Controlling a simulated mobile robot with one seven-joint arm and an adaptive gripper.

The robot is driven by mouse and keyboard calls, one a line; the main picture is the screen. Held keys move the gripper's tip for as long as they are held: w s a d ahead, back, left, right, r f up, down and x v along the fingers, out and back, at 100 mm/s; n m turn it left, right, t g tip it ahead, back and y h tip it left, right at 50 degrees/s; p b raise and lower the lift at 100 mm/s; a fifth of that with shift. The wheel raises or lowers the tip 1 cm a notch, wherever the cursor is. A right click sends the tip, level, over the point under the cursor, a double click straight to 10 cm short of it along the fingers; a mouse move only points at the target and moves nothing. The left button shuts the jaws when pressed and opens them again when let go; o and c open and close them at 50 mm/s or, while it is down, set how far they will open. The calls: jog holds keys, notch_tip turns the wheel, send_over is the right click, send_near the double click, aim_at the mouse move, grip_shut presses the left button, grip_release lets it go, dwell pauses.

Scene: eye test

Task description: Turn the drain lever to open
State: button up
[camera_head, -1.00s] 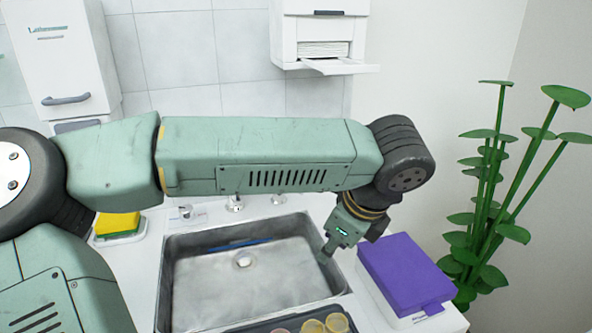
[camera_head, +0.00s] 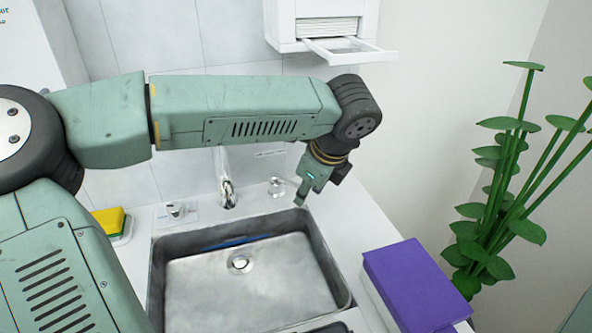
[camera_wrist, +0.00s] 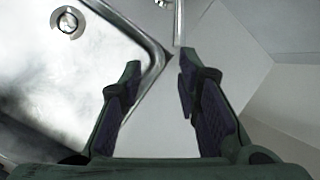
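The steel sink (camera_head: 335,275) has a round drain (camera_head: 240,263) in its floor; the drain also shows in the wrist view (camera_wrist: 67,21). Behind the basin stand a small chrome fitting with a label plate (camera_head: 177,210), a chrome tap (camera_head: 227,190) and a chrome knob (camera_head: 276,187). I cannot tell which small fitting is the drain lever. My gripper (camera_head: 301,194) points down near the sink's back right corner, just right of the knob. In the wrist view my gripper (camera_wrist: 160,65) is open and empty above the rim and counter. A chrome piece (camera_wrist: 177,18) shows beyond the fingertips.
A purple-topped box (camera_head: 415,285) stands right of the sink. A yellow and green sponge (camera_head: 110,221) sits on a dish at the left. A paper dispenser (camera_head: 330,25) hangs on the back wall. A tall green plant (camera_head: 490,210) stands at the right.

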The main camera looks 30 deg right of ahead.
aim_at(294, 183)
jog(key=w+p, duration=0.1)
jog(key=w, duration=0.1)
jog(key=w+p, duration=0.1)
jog(key=w, duration=0.1)
jog(key=shift+w+d+r, duration=0.15)
jog(key=shift+w+r, duration=0.05)
jog(key=shift+w, duration=0.05)
jog(key=shift+p+x, duration=0.3)
jog(key=shift+x, duration=0.5)
jog(key=shift+s, duration=0.1)
grip_shut()
